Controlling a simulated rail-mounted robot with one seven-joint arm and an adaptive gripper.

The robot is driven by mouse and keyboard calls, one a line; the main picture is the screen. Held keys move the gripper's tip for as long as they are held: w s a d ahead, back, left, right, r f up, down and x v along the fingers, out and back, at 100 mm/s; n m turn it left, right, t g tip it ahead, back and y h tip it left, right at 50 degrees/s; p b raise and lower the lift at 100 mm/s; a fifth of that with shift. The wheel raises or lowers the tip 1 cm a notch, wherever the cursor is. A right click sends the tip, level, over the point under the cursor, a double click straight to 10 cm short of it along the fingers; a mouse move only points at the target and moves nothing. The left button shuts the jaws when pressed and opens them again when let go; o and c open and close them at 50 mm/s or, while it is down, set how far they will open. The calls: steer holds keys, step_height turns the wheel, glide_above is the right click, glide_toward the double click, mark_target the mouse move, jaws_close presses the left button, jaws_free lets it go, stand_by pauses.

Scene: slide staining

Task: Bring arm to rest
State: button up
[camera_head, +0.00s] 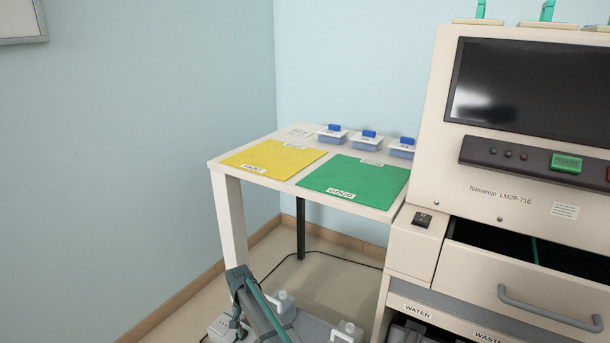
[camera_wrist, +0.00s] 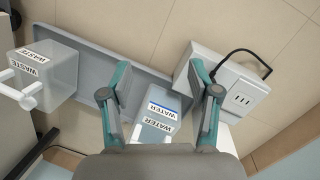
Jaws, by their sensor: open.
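My gripper (camera_wrist: 160,82) is open in the wrist view, its two grey-and-teal fingers spread apart. A translucent container labelled WATER (camera_wrist: 157,117) shows between the fingers, with a visible gap on each side. I cannot tell how far below the fingers it is.
A grey tray (camera_wrist: 110,66) holds the water container and a WASTE container (camera_wrist: 52,75). A white socket box (camera_wrist: 238,92) with a black cable lies right of it. A white table (camera_head: 222,163) with yellow and green mats stands beside the staining machine (camera_head: 452,190), whose drawer is partly open.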

steer(key=s+d+r+n+g+y, duration=0.1)
steer(key=s+d+g, duration=0.4)
steer(key=s+d, duration=1.6)
steer(key=s+d+g, duration=0.4)
steer(key=s+d, duration=1.3)
steer(key=s, duration=0.7)
steer(key=s+r+t+p, duration=0.2)
steer(key=r+p, duration=0.6)
steer(key=p, duration=0.9)
steer(key=s+a+r+t+p, duration=0.1)
steer(key=r+p, duration=0.7)
steer(key=p, duration=0.8)
steer(key=shift+s+t+p, duration=0.4)
steer(key=shift+s+t, duration=0.1)
steer(key=shift+t, duration=0.2)
